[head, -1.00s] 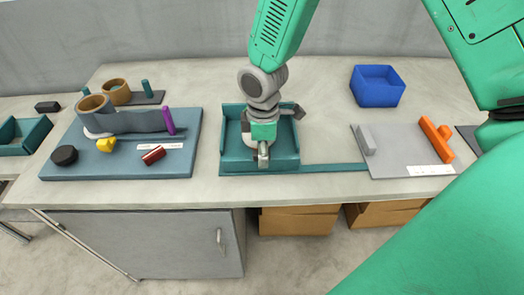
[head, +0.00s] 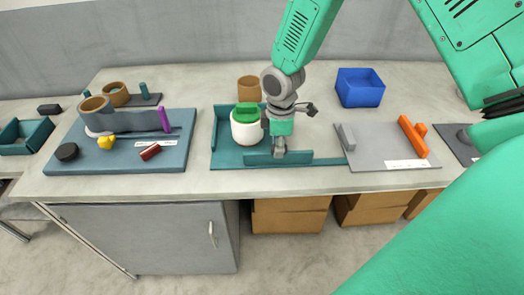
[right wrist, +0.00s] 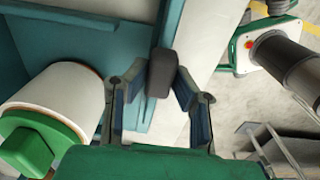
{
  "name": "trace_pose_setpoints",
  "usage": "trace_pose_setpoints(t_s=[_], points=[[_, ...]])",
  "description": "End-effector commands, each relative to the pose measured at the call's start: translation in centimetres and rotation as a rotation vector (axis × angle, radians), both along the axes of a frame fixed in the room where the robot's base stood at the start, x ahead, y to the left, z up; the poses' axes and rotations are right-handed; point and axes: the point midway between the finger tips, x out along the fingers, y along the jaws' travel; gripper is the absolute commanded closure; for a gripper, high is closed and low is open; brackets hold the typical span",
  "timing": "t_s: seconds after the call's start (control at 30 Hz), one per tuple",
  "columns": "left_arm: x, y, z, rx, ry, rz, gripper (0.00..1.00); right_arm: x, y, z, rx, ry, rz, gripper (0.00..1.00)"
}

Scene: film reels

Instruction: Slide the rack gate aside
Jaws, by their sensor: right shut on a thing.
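The teal rack (head: 226,152) stands at the middle of the bench, with a white canister with a green top (head: 246,128) inside it. The rack gate (head: 299,157) is a low teal panel on the front rail, set toward the right, so the left part of the rack front is uncovered. My right gripper (head: 279,146) is at the gate from above. In the right wrist view, its fingers are shut on the dark grey gate handle (right wrist: 161,74), and the canister (right wrist: 58,101) lies to the left. My left gripper is not in view.
A grey board (head: 376,178) with an orange bar (head: 413,137) and a grey block lies right of the rail. A blue board (head: 90,165) with several parts is at left. A blue bin (head: 360,90) and a brown cylinder (head: 249,88) stand behind.

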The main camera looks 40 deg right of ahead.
Motion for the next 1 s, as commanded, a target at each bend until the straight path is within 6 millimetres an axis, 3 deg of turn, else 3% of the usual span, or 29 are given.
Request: trace_pose_setpoints(t_s=[0.2,0.43,0.6,0.97,1.0], points=[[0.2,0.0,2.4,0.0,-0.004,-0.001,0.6,-2.9,-4.5,0.4,0.004,0.01,-0.004,1.0],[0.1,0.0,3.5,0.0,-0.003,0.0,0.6,-4.8,-7.7,0.3,0.001,0.007,-0.002,1.0],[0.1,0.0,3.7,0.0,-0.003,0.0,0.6,-5.5,-8.8,0.1,0.002,0.005,0.0,1.0],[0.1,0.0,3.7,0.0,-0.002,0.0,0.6,-5.7,-9.2,0.1,-0.002,0.007,0.0,1.0],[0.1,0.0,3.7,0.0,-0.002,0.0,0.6,-5.8,-9.2,0.1,-0.002,0.007,0.0,0.65]])
